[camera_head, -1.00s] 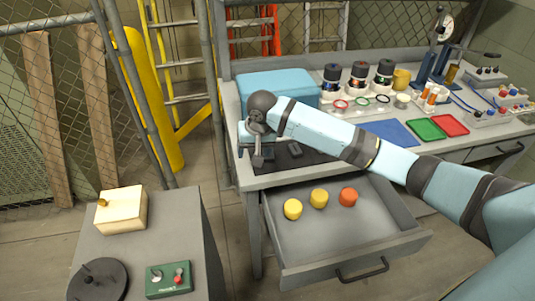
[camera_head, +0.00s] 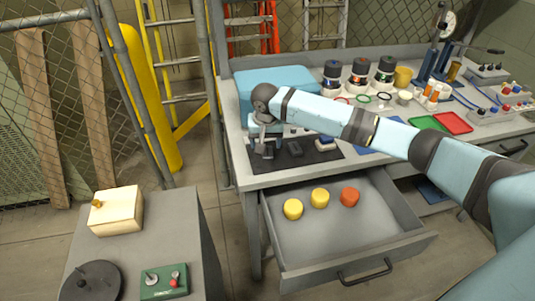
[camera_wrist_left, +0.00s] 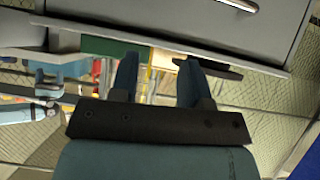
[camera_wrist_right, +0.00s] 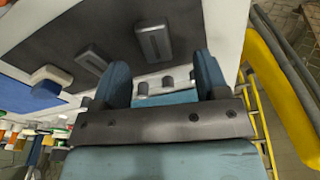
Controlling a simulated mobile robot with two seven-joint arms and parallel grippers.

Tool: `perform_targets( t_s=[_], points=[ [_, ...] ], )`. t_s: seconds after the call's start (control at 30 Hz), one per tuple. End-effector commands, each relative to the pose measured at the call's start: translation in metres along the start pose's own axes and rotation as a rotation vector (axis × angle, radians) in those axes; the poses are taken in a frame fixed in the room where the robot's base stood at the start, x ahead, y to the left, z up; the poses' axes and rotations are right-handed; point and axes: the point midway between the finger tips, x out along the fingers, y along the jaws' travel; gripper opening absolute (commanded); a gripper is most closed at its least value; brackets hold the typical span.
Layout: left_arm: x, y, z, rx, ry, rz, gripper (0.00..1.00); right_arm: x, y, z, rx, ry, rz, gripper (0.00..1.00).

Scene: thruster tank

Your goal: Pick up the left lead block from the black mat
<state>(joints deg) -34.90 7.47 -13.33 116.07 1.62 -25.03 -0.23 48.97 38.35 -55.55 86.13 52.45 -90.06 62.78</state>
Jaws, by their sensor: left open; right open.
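The black mat (camera_head: 318,158) lies on the front left of the workbench. A dark grey lead block (camera_head: 295,147) lies on it, near the middle. In the right wrist view two grey blocks show on the mat: the left lead block (camera_wrist_right: 153,43) and another block (camera_wrist_right: 90,60). My right gripper (camera_head: 262,150) is over the mat's left end, open and empty; in its wrist view (camera_wrist_right: 162,65) the left block appears between and beyond the fingertips. Contact cannot be told. My left gripper (camera_wrist_left: 157,72) is open and empty, outside the head view.
A blue-and-white item (camera_head: 326,142) sits on the mat's right part. A blue case (camera_head: 290,85) stands behind. The open drawer (camera_head: 335,240) below holds two yellow pieces and one orange piece. Bottles (camera_head: 358,75) and trays (camera_head: 452,123) fill the bench to the right.

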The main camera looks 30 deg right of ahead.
Motion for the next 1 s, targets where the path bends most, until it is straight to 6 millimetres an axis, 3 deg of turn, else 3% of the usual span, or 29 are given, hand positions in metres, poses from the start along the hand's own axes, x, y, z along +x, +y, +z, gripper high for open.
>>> perform_targets(
  t_s=[0.27,0.57,0.87,1.0],
  points=[
    [0.001,0.001,0.002,-0.002,0.000,0.001,0.43,0.040,0.006,-0.002,0.000,-0.001,0.001,0.68],
    [0.002,0.002,0.001,-0.005,0.000,0.002,0.43,0.045,0.006,-0.002,0.000,0.000,-0.001,0.68],
    [0.002,0.002,0.001,-0.005,0.001,0.002,0.43,0.045,0.006,-0.002,0.000,0.000,0.000,0.01],
    [0.002,0.002,0.001,-0.005,0.001,0.002,0.43,0.044,0.006,-0.002,0.000,0.001,-0.001,0.00]
  ],
)
